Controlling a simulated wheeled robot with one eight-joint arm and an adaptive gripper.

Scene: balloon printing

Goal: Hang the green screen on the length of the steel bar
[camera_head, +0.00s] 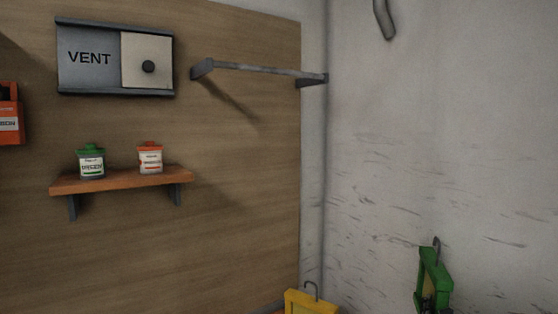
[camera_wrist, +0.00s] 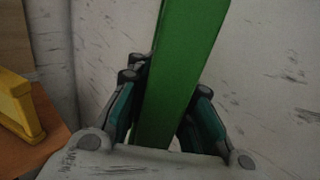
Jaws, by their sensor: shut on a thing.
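The green screen (camera_head: 435,273) is a green frame with a grey hook on top, at the lower right of the head view. My gripper (camera_head: 428,304) is at its lower part, mostly cut off by the picture's bottom edge. In the wrist view, my gripper (camera_wrist: 165,110) is shut on the green screen (camera_wrist: 185,60), with a finger on either side of it. The steel bar (camera_head: 265,70) is fixed to the wooden wall by two brackets, at the upper middle of the head view. The green screen is apart from the bar, lower and to the right.
A yellow screen (camera_head: 312,301) with a hook stands at the bottom; it also shows in the wrist view (camera_wrist: 20,105). A shelf (camera_head: 120,181) holds a green-lidded jar (camera_head: 91,162) and an orange-lidded jar (camera_head: 150,158). A VENT panel (camera_head: 88,58) is left of the bar. A pipe (camera_head: 384,18) hangs at top right.

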